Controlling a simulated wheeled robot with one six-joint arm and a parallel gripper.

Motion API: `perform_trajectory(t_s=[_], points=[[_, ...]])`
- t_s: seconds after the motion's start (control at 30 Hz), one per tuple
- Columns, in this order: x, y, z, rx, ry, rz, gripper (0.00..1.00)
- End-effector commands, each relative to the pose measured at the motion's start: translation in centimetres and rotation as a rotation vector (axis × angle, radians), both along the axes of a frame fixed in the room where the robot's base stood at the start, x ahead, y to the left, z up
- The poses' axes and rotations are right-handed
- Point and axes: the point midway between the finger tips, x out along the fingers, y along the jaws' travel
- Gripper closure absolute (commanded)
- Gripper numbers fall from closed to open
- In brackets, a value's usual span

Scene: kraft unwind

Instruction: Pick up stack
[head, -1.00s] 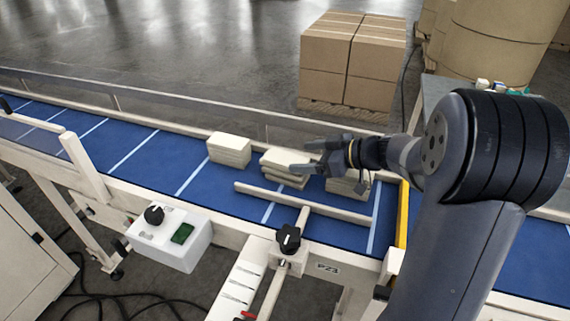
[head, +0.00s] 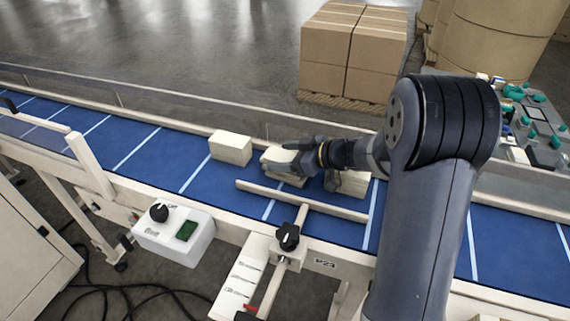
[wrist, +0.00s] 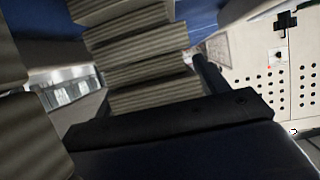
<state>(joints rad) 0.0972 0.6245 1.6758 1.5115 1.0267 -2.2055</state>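In the head view, three pale stacks of flat pieces sit on the blue conveyor belt: a left stack (head: 230,149), a middle stack (head: 274,158) and a right stack (head: 353,184). My gripper (head: 286,158) is at the middle stack with its fingers spread, partly covering it. In the wrist view, corrugated layers of a stack (wrist: 140,60) fill the space in front of the gripper, with one dark finger (wrist: 208,72) close along its right side. The other finger is hard to make out. More corrugated layers (wrist: 15,100) show at the left edge.
A pale guide bar (head: 300,201) lies along the belt in front of the stacks. A clear rail (head: 180,117) runs behind them. A white control box (head: 174,233) hangs on the near side. Cartons (head: 352,55) stand beyond. The belt is free to the left.

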Motion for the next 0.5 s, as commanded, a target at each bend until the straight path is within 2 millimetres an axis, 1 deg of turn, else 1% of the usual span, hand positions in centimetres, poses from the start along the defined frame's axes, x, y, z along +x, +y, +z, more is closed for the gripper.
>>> perform_trajectory(t_s=[0.03, 0.07, 0.5], points=[[-0.01, -0.02, 0.01, 0.000, 0.000, 0.000, 0.35], [-0.01, -0.01, 0.02, 0.000, 0.000, 0.000, 0.38], [-0.02, -0.01, 0.03, 0.000, 0.000, 0.000, 0.74]])
